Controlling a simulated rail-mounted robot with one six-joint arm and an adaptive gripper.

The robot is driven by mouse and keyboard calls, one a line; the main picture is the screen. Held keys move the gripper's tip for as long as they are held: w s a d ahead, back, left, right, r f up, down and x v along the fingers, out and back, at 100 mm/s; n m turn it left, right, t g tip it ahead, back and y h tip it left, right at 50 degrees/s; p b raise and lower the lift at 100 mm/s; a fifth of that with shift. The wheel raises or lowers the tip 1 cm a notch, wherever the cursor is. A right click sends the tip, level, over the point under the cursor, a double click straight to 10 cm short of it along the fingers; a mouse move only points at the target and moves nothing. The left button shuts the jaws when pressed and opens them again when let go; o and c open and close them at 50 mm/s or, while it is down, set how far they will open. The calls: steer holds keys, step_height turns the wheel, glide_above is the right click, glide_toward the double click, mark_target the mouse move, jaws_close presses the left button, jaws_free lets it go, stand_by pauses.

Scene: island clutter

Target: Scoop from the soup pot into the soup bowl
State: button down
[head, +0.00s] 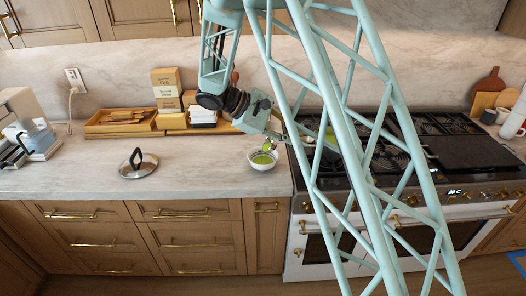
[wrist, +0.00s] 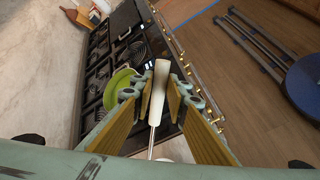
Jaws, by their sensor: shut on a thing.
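My gripper (head: 272,124) is shut on the white handle of a ladle (wrist: 160,85), which sits between its yellow-lined fingers. The ladle's metal shaft runs toward the bottom of the wrist view, where its head is hidden. In the head view, a small green patch shows just above the back rim of the soup bowl, below my gripper. The white soup bowl (head: 263,167) stands on the counter left of the stove and has green soup in it. The green soup pot (wrist: 122,85) stands on the stove; my arm's lattice mostly covers it in the head view.
A glass lid (head: 138,170) lies on the counter left of the bowl. A wooden tray (head: 121,128), boxes and white stacked items stand along the back wall. The stove (head: 440,150) fills the right side. Bare counter lies between lid and bowl.

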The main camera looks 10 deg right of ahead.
steer(key=shift+a+r+h, duration=0.4)
steer(key=shift+a+h, duration=0.1)
steer(key=shift+a, duration=0.2)
steer(key=shift+a+r+h, duration=0.4)
steer(key=shift+a+h, duration=0.1)
steer(key=shift+a, duration=0.2)
steer(key=shift+a, duration=0.15)
steer(key=shift+w+a+r+h+b, duration=0.1)
steer(key=shift+a+r+h, duration=0.15)
steer(key=shift+a+h, duration=0.4)
steer(key=shift+w+a+r+h+b, duration=0.15)
steer(key=shift+a+r+h, duration=0.2)
steer(key=shift+a, duration=0.5)
steer(key=shift+s+a+r+h+b, duration=0.1)
steer(key=shift+a+r+h, duration=0.1)
steer(key=shift+a+h, duration=0.45)
steer(key=shift+a, duration=0.1)
steer(key=shift+w+a, duration=0.1)
steer(key=shift+a, duration=0.1)
steer(key=shift+w+a+r+h+b, duration=0.15)
steer(key=shift+a+h, duration=0.55)
steer(key=shift+a, duration=0.5)
steer(key=shift+a+f+h+b, duration=0.15)
steer(key=shift+a+h, duration=0.5)
steer(key=shift+a, duration=0.55)
steer(key=shift+d+r, duration=0.1)
